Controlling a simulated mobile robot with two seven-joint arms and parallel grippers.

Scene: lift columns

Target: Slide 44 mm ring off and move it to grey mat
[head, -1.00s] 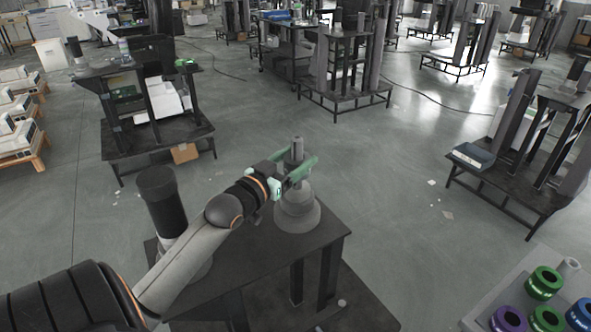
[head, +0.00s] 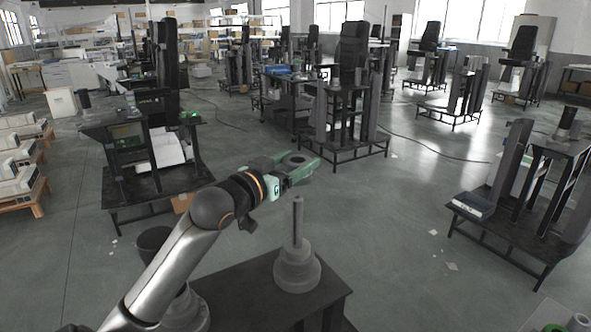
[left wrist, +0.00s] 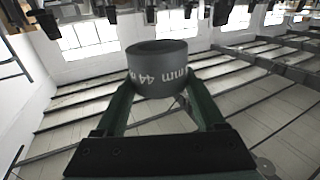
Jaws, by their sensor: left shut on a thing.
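My left gripper (head: 300,167) is shut on a dark grey ring (head: 297,160), raised above the top of an upright post (head: 298,218). The ring is clear of the post. In the left wrist view the ring (left wrist: 160,72) sits between the two green fingers, with upside-down "44 mm" lettering on its side. Below, a stepped grey stack (head: 297,272) surrounds the foot of the post on a black table (head: 250,292). My right gripper is not in view. I cannot make out the grey mat.
A pale surface (head: 545,314) shows at the lower right corner, with a short grey post top (head: 580,321) on it. A dark cylinder (head: 153,240) stands left of the post, partly behind my arm. Open floor (head: 400,240) lies to the right.

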